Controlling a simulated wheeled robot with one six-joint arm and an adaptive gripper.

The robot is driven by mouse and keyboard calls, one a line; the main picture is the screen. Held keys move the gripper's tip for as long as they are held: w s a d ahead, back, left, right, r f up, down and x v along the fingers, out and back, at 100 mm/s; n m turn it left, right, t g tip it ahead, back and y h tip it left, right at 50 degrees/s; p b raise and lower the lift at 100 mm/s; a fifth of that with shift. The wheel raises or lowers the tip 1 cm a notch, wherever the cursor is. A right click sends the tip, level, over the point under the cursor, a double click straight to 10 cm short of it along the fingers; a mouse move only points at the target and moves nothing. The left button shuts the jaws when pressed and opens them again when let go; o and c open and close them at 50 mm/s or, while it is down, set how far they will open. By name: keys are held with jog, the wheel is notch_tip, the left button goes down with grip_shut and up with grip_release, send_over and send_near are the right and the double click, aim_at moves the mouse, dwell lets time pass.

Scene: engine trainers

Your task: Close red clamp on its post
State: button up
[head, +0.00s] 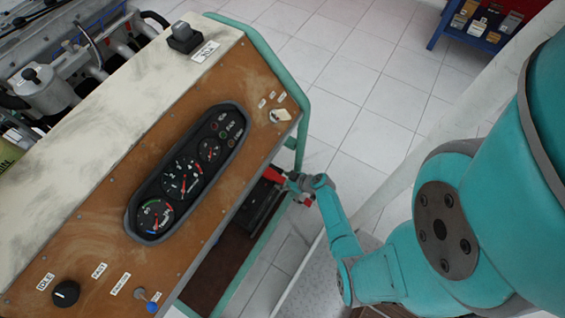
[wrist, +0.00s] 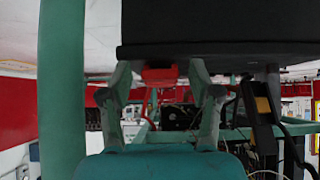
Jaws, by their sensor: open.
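The red clamp (wrist: 160,76) shows in the wrist view, between the two fingertips of my gripper (wrist: 160,86) and against the edge of a large black box (wrist: 215,28). The fingers are apart, one on each side of it, with no clear grip on it. In the head view my gripper (head: 305,188) is at the right end of the black box (head: 258,205), below the instrument panel. A red part (head: 272,174) shows there beside the gripper. The post is not clearly visible, and I cannot tell whether the clamp sits on it.
The engine trainer's brown gauge panel (head: 110,220) overhangs the black box. Its green tube frame (head: 294,85) runs close to my gripper, and a green upright (wrist: 62,90) stands left in the wrist view. Tiled floor (head: 355,85) beyond is clear.

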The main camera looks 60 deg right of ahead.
jog(key=v, duration=0.6)
jog(key=shift+s+a, duration=0.1)
jog(key=shift+a, duration=0.05)
dwell(0.4)
